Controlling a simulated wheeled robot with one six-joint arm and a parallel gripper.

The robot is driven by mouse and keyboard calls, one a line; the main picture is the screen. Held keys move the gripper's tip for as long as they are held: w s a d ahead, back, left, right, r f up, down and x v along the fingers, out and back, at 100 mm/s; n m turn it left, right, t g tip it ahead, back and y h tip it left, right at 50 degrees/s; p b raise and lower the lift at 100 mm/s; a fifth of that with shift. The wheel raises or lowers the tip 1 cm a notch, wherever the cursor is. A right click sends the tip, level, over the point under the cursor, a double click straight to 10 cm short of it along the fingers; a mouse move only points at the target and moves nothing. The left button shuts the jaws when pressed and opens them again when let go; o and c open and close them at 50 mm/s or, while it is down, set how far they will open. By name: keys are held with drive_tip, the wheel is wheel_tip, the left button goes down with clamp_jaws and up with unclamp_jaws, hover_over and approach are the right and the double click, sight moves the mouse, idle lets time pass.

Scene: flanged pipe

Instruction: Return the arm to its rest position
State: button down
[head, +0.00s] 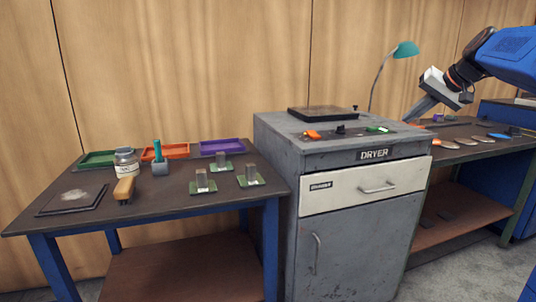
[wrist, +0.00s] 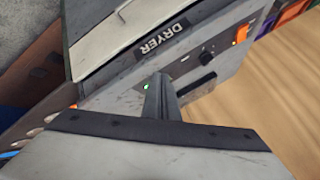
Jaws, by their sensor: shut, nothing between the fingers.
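My arm comes in from the right edge of the head view, with blue and grey links. My gripper (head: 411,116) points down and left, above the right side of the grey dryer cabinet (head: 285,148). In the wrist view my gripper (wrist: 157,82) shows its fingers together with nothing between them. The dryer top lies behind the fingers there, its label turned at an angle. I cannot tell the exact gap between the fingertips and the dryer.
A left table (head: 150,216) holds green, orange and purple trays, a jar, a wooden-handled tool and several small green-based blocks. A right bench (head: 468,155) holds flat oval pieces. A teal lamp (head: 405,49) stands behind the dryer.

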drive_tip(key=s+a+f+g, duration=0.1)
drive_tip(key=s+a+f, duration=0.5)
drive_tip(key=s+a, duration=0.3)
drive_tip(key=s+a+f+n+g+h, duration=0.1)
drive_tip(key=s+a+f+n, duration=0.1)
drive_tip(key=s+f, duration=1.1)
drive_tip(key=s+a+f+n+g+h, duration=0.1)
drive_tip(key=s+a+f+n+h, duration=0.1)
drive_tip(key=s+f, duration=1.1)
drive_tip(key=s+a, duration=0.1)
drive_tip(key=s, duration=0.3)
drive_tip(key=shift+s+a+h, duration=0.15)
drive_tip(key=shift+a+h, duration=0.15)
drive_tip(key=shift+a, duration=0.05)
